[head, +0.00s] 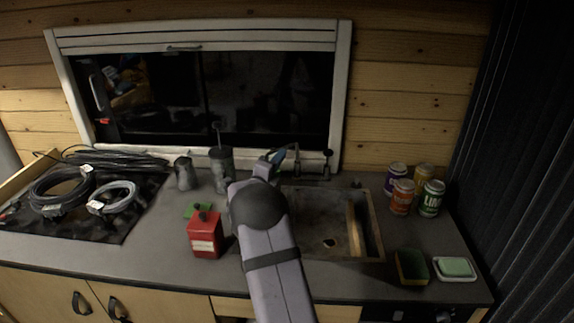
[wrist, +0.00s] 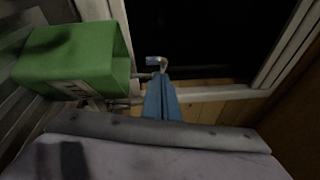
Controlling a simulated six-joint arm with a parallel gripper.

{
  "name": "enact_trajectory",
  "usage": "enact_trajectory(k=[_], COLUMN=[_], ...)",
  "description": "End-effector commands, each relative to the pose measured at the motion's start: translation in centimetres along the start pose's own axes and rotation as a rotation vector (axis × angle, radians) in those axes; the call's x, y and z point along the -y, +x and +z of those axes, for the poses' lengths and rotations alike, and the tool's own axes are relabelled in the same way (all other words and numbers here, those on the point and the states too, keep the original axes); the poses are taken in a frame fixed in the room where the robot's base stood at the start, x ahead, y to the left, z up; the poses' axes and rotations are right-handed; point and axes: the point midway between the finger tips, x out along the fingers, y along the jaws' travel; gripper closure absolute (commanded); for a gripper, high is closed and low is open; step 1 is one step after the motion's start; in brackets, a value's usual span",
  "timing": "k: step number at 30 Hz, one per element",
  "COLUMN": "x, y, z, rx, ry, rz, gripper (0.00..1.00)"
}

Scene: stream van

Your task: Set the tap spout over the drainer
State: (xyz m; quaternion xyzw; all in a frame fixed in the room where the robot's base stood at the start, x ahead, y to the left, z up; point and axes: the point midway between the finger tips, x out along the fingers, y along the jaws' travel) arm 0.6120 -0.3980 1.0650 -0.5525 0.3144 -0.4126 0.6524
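The metal tap (head: 327,163) stands at the back of the sink, below the window, with thin upright parts and a low bar. Its bright metal end (wrist: 157,62) shows in the wrist view. The sink (head: 310,220) is a worn basin with a drain hole. A light strip (head: 353,228) separates a narrow dark section at its right; I cannot tell surely whether that is the drainer. My gripper (head: 280,160) is at the tap's left side, partly hidden by my arm. In the wrist view a blue tapered piece points at the tap's end, with a green block at left; contact is unclear.
A red canister (head: 205,236) and dark jars (head: 221,168) stand left of my arm. Several cans (head: 401,196) stand right of the sink. A sponge (head: 411,267) and a soap dish (head: 456,268) lie at front right. Coiled cables (head: 62,192) cover the left.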

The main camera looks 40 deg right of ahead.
Motion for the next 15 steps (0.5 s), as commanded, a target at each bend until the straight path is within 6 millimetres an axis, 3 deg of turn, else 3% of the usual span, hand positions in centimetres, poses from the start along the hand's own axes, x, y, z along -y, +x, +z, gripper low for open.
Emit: enact_trajectory(k=[1,15], x=[0.3,0.3], y=[-0.1,-1.1], z=[0.8,1.1], rx=[0.017,0.024], ry=[0.001,0.004], rz=[-0.002,-0.003], gripper=[1.00,1.00])
